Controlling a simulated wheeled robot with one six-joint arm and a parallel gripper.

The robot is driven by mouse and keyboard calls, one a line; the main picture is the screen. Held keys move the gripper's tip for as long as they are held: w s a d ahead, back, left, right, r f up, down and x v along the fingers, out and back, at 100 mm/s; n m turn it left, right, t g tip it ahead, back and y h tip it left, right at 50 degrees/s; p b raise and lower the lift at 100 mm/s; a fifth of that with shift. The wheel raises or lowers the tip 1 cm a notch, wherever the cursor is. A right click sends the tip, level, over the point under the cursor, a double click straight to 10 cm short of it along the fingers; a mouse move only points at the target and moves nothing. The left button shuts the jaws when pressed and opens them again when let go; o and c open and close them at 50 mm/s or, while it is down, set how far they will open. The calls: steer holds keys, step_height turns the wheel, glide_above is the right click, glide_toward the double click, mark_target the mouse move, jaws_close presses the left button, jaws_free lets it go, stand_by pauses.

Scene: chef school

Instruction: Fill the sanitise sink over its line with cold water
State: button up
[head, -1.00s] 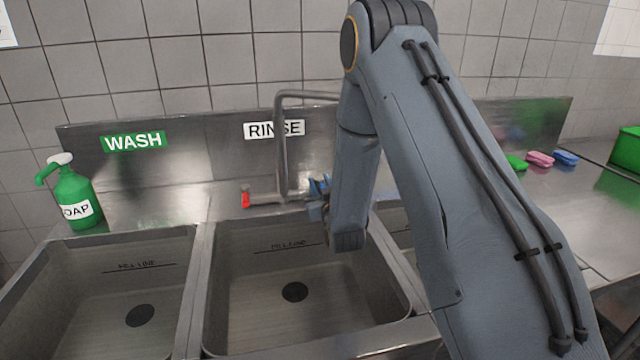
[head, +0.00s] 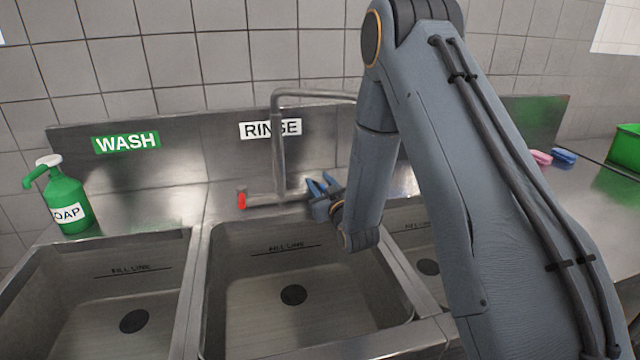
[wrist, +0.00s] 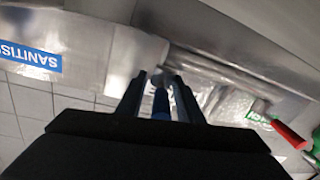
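The sanitise sink (head: 407,255) is partly hidden behind my arm in the head view; part of its fill line and drain show, and I see no water in that part. Its blue SANITISE sign (wrist: 30,55) shows upside down in the wrist view. The tap (head: 279,150) stands behind the rinse sink; its spout runs right and its end is hidden by my arm. A red handle (head: 241,200) is on its left. My gripper (head: 322,184) is at the tap's right end, fingers apart. A blue handle (wrist: 160,104) shows between the fingers; contact is unclear.
The rinse sink (head: 222,290) and wash sink (head: 60,265) are empty. A green soap bottle (head: 69,200) stands behind the wash sink. Pink (head: 540,157) and blue (head: 564,155) sponges and a green crate (head: 625,150) are on the right counter. A steel backsplash (head: 180,170) rises behind.

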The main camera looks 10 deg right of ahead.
steer(key=shift+s+d+b, duration=0.25)
steer(key=shift+s+b, duration=0.05)
steer(key=shift+s, duration=1)
steer(key=shift+s+d+b, duration=0.25)
steer(key=shift+s+b, duration=0.1)
steer(key=shift+s, duration=0.9)
steer(key=shift+s+d+b, duration=0.25)
steer(key=shift+s+b, duration=0.05)
steer(key=shift+s, duration=1)
steer(key=shift+c, duration=0.4)
